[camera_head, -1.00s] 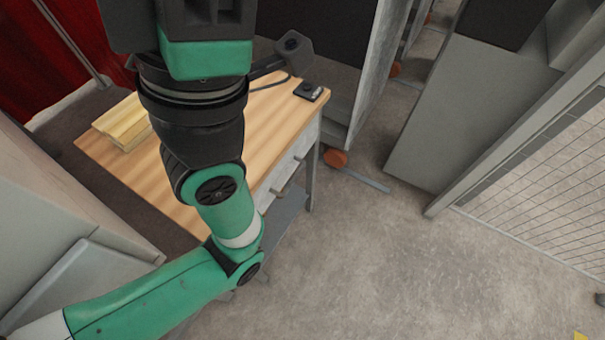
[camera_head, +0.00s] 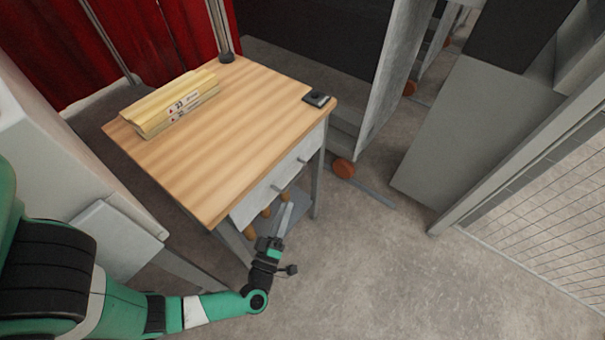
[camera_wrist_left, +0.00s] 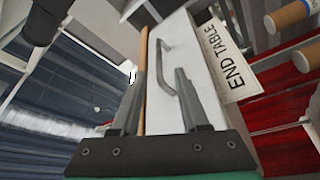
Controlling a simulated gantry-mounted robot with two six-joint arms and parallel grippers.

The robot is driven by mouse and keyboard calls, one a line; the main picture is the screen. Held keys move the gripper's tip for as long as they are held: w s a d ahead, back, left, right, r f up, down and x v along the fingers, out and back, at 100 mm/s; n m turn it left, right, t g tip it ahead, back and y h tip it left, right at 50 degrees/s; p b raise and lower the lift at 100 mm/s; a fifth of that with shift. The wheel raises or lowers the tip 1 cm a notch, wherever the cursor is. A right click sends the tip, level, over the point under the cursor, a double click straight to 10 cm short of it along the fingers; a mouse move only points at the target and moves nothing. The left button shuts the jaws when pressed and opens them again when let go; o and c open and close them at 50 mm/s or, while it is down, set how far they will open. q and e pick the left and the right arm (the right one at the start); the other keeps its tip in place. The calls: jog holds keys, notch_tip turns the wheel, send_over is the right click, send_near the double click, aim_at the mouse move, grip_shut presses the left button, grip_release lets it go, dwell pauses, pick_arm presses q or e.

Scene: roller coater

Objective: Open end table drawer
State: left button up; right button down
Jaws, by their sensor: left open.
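The end table (camera_head: 215,135) has a light wood top and a pale drawer front (camera_head: 300,143) with grey bar handles (camera_head: 281,187). The drawer front looks flush with the table. My left gripper (camera_head: 286,212) is at the table's front, below the top. In the left wrist view, the open fingers (camera_wrist_left: 160,76) point at the pale front (camera_wrist_left: 199,85). A bar handle (camera_wrist_left: 165,68) shows between the fingers; I cannot tell how far in it sits. An "END TABLE" label (camera_wrist_left: 228,62) is beside it. My right gripper is out of view.
Yellow stacked boards (camera_head: 170,105) and a small black device (camera_head: 317,98) lie on the top. Brown-ended rolls (camera_head: 250,232) are under the drawer front. A grey cabinet (camera_head: 375,90) stands at the back right. The concrete floor (camera_head: 370,260) in front is clear.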

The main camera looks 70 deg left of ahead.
aim_at(297, 175)
pick_arm(q)
jog(key=b+x, duration=0.1)
jog(key=x, duration=1)
jog(key=shift+w+a+b, duration=0.2)
jog(key=shift+w+b, duration=0.05)
jog(key=shift+b, duration=0.1)
grip_shut()
dwell(0.8)
